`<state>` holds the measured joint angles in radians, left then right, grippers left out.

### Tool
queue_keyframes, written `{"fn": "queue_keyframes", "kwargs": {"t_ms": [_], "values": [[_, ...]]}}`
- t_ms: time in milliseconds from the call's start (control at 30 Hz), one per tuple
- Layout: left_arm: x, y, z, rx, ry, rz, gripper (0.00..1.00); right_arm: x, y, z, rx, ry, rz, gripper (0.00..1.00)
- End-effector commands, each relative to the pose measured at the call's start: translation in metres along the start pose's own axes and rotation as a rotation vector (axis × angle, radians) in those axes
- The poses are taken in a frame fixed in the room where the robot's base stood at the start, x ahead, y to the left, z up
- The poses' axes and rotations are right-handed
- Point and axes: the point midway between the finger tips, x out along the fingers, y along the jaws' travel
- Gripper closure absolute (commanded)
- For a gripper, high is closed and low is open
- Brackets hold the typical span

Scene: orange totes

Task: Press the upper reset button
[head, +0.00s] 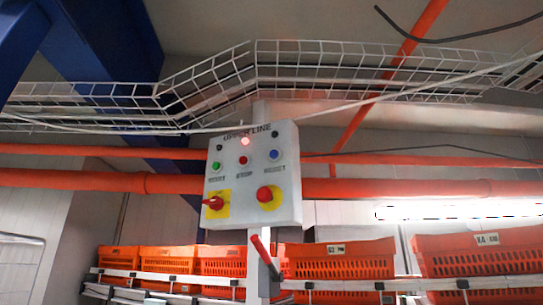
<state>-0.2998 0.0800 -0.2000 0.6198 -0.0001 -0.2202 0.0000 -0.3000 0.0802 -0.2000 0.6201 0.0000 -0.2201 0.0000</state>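A light grey control box (285,190) labelled "UPPER LINE" is mounted on a post, slightly tilted in the head view. A blue button (274,154) sits at its upper right, above a label that seems to read "RESET". A red button (243,160) is in the middle and a green button (216,166) at the left. Below are a red rotary switch (215,203) on a yellow plate and a red mushroom button (265,194) on yellow. Neither of my grippers is in view.
A red-handled lever (261,249) stands out in front of the post below the box. Orange totes (340,262) line a rack behind. Orange pipes (110,181) and a white wire cable tray (330,62) run behind and above. Space directly before the buttons looks clear.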

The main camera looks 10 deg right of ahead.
Motion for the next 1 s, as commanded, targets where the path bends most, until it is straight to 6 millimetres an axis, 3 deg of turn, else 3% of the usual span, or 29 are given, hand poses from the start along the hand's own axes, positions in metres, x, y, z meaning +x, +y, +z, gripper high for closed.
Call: {"fn": "queue_keyframes", "kwargs": {"t_ms": [333,733,1000], "values": [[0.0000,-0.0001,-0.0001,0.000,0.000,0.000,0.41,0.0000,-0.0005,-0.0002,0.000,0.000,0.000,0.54],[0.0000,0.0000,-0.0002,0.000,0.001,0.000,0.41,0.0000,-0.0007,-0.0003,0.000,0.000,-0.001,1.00],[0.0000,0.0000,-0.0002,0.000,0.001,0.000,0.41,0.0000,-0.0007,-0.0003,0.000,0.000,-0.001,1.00]]}}
